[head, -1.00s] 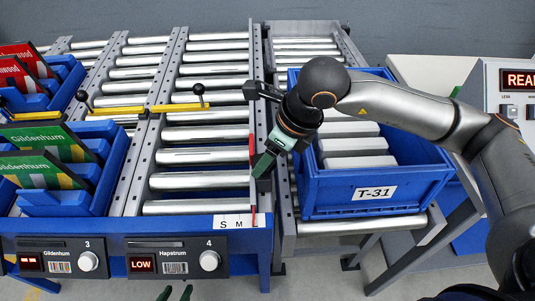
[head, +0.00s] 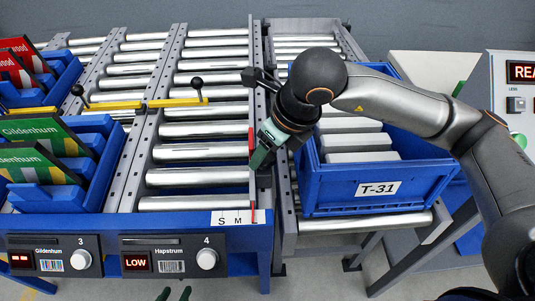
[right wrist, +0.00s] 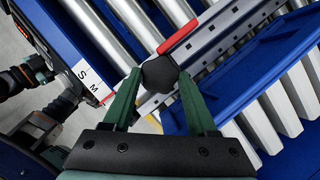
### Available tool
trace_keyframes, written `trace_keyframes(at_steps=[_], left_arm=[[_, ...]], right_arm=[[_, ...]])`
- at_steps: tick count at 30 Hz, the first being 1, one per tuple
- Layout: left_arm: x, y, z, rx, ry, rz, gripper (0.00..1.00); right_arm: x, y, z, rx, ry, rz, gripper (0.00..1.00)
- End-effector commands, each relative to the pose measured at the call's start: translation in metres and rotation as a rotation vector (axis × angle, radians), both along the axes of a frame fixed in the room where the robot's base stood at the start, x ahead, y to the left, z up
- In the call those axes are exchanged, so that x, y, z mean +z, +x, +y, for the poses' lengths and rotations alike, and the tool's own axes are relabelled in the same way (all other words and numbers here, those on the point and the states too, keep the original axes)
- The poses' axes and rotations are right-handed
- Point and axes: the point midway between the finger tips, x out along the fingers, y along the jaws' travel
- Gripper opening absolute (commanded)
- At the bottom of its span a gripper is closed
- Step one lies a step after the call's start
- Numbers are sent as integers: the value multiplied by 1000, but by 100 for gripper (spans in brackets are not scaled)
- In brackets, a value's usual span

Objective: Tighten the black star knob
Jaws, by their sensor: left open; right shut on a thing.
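The black star knob (right wrist: 160,73) sits on the side of a grey guide rail (right wrist: 215,35), seen in the right wrist view. My right gripper (right wrist: 158,85) is shut on it, with one green finger on each side. In the head view my right gripper (head: 259,160) reaches in from the right to the same rail (head: 259,118), and the knob is hidden behind it. A red strip (head: 251,143) shows on the rail beside the fingers. My left gripper (head: 175,294) is open and empty at the bottom edge of the head view, low in front of the conveyor.
A blue T-31 crate (head: 410,191) with pale blocks stands just right of the knob, under my right forearm. An S-M scale label (head: 233,218) is on the blue front beam (head: 110,224). Roller lane 4 (head: 200,155) is empty. Blue bins (head: 50,200) with green packs stand at left.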

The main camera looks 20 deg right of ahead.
Motion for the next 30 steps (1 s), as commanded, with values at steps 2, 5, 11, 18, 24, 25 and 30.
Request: trace_keyframes(at_steps=[2, 5, 11, 18, 24, 25, 30], left_arm=[[-2, -1, 1, 1, 0, -2, 50], [0, -3, 2, 1, 0, -1, 50], [0, -4, 2, 1, 2, 1, 50], [-1, -4, 2, 1, 2, 3, 50], [-2, -4, 2, 2, 3, 3, 50], [-2, -4, 2, 2, 3, 3, 50], [-1, -3, 2, 1, 3, 2, 50]], right_arm=[[-1, 0, 1, -26, 3, -3, 3], [0, 0, 1, -41, 2, -2, 3], [1, 0, 1, -41, 2, -2, 3], [1, 0, 0, -40, 3, -2, 82], [0, 0, 0, -39, 2, -1, 88], [0, 0, 0, -39, 2, -1, 88], [7, -2, -1, -39, 2, -4, 88]])
